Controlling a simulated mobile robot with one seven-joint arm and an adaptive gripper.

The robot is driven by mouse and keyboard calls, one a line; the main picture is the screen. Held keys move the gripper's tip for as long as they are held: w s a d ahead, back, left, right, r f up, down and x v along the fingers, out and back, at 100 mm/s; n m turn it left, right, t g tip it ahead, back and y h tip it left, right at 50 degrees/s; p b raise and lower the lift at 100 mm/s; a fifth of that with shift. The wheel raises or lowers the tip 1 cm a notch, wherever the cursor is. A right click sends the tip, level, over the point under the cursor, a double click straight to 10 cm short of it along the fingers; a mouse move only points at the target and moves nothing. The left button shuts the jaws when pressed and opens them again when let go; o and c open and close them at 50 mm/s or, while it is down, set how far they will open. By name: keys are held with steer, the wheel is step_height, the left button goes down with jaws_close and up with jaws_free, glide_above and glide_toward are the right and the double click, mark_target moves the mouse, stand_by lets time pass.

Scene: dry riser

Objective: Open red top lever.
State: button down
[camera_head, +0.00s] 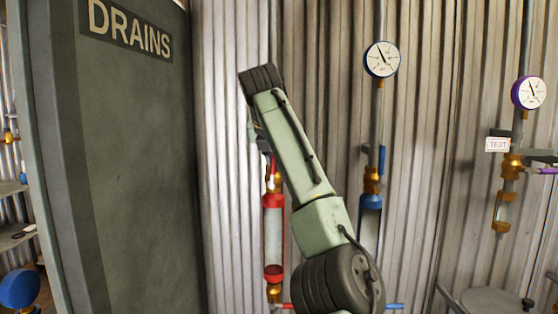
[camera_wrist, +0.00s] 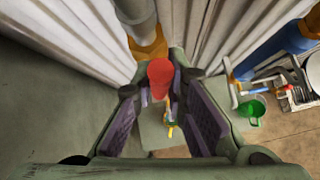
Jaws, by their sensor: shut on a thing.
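The red top lever (camera_wrist: 160,74) shows in the wrist view as a red handle end between my gripper's (camera_wrist: 158,88) two purple-padded fingers. The fingers stand on either side of it and are shut on it. A brass fitting (camera_wrist: 152,48) sits just beyond it on the grey pipe. In the head view, my gripper (camera_head: 257,140) is partly hidden behind my arm, at the top of the red-capped sight glass (camera_head: 273,235). A brass valve (camera_head: 273,180) shows just below it. Most of the lever is hidden there, so its angle is unclear.
A green DRAINS panel (camera_head: 135,150) stands close on the left. Corrugated wall lies behind. A blue-capped pipe (camera_head: 370,203) with a blue lever (camera_head: 382,158) and gauge (camera_head: 382,59) is to the right. The wrist view shows a green cup (camera_wrist: 251,110) below.

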steer(key=shift+a+r, duration=0.1)
steer(key=shift+a, duration=0.2)
stand_by(0.4)
steer(key=c, duration=1.6)
jaws_free()
steer(key=v, duration=1.2)
steer(key=shift+a, duration=0.2)
